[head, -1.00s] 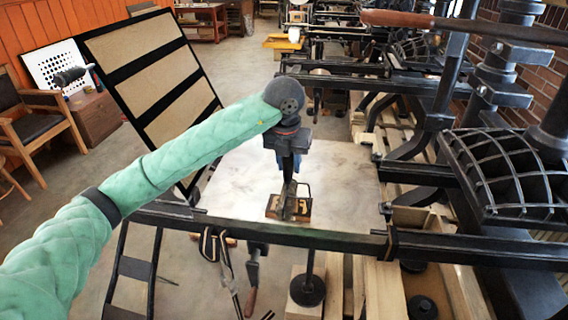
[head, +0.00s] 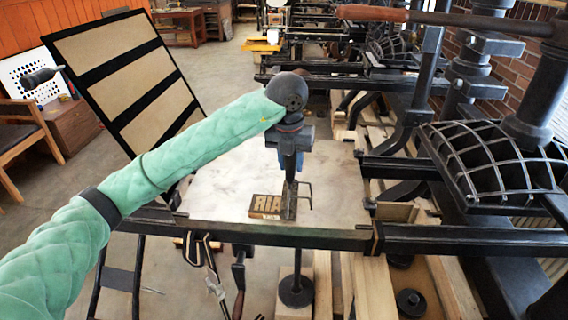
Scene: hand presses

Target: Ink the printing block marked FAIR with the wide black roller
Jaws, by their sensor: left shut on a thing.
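The printing block (head: 265,206) lies flat on the pale press bed (head: 222,193) near its front edge. Its raised letters show mirrored, and part of the word is hidden. My left gripper (head: 290,170) points down above the bed, shut on the black roller (head: 289,203). The roller is over the right end of the block and hides that end. A thin wire frame shows just right of it. I cannot tell whether the roller touches the letters. My right gripper is not in view.
A hinged frame with tan panels (head: 125,75) leans up at the left behind my arm. A black ribbed press part (head: 495,165) stands close at the right. Dark rails (head: 270,234) run along the bed's front. The bed is clear left of the block.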

